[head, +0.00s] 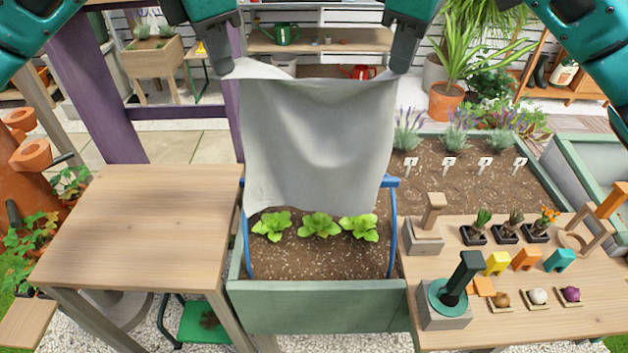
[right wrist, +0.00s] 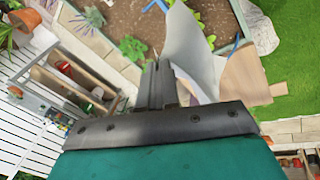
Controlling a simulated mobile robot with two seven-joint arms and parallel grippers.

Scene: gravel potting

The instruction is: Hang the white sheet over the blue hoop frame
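The white sheet (head: 312,140) hangs down between my two grippers, held up by its upper corners. My left gripper (head: 228,68) is shut on its upper left corner. My right gripper (head: 399,68) is shut on its upper right corner; the sheet (right wrist: 196,50) also shows beyond the fingers in the right wrist view. The blue hoop frame (head: 392,235) stands over the green planter box.
The planter box (head: 320,300) holds several leafy plants in soil. A bare wooden table (head: 140,225) is at left. The right table (head: 540,315) carries tools, small pots, coloured blocks and bulbs. Behind it is a bed with lavender and labels.

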